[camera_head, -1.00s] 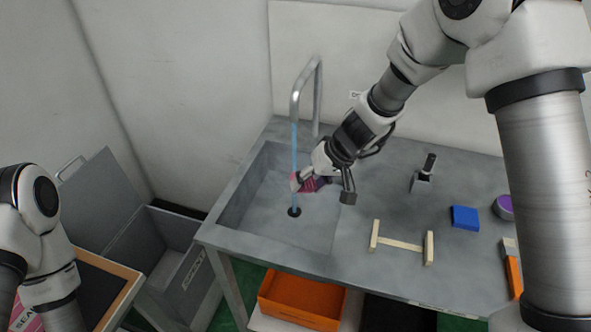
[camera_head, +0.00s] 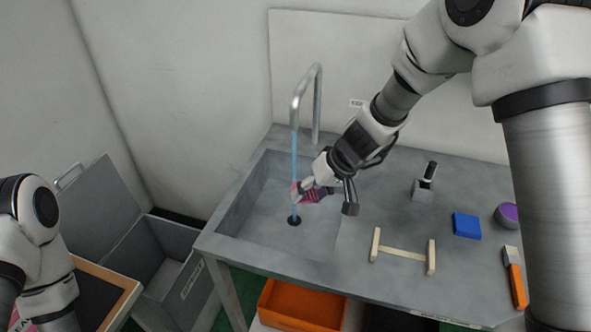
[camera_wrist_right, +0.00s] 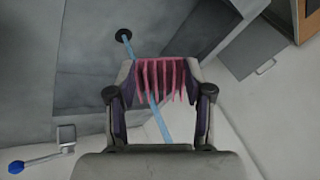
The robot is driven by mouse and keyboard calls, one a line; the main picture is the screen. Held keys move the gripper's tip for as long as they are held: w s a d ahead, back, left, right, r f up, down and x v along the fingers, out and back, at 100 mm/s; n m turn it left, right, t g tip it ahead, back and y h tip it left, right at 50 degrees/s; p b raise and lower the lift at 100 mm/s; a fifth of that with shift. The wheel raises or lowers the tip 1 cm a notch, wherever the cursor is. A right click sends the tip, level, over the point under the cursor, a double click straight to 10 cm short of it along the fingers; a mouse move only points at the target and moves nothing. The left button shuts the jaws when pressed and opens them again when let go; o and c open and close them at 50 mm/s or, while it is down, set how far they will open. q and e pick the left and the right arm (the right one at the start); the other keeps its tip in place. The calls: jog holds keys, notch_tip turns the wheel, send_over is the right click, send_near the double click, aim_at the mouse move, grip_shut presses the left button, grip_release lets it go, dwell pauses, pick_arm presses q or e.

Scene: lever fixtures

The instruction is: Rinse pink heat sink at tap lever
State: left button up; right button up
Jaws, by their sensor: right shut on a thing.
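The pink finned heat sink (camera_head: 313,195) is held in my right gripper (camera_head: 306,190) over the sink basin. In the right wrist view the heat sink (camera_wrist_right: 160,77) sits between the two fingers of my right gripper (camera_wrist_right: 158,90), which is shut on it. A blue water stream (camera_head: 294,160) runs from the tap (camera_head: 317,100) to the drain (camera_head: 294,221) and meets the heat sink. A grey lever part (camera_head: 350,208) stands just right of the gripper. A blue-ended lever (camera_wrist_right: 30,164) shows in the right wrist view. My left gripper is out of view.
Right of the basin stand a black-handled fixture (camera_head: 425,185), a pale wooden rack (camera_head: 402,251), a blue block (camera_head: 466,226) and a purple-topped round thing (camera_head: 508,214). An open grey bin (camera_head: 180,265) stands left. An orange crate (camera_head: 300,304) is below the counter.

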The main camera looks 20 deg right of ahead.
dwell(0.4)
jog(key=s+r+b, duration=0.1)
jog(key=s+r, duration=0.3)
jog(key=s, duration=0.1)
jog(key=shift+a, duration=0.15)
dwell(0.4)
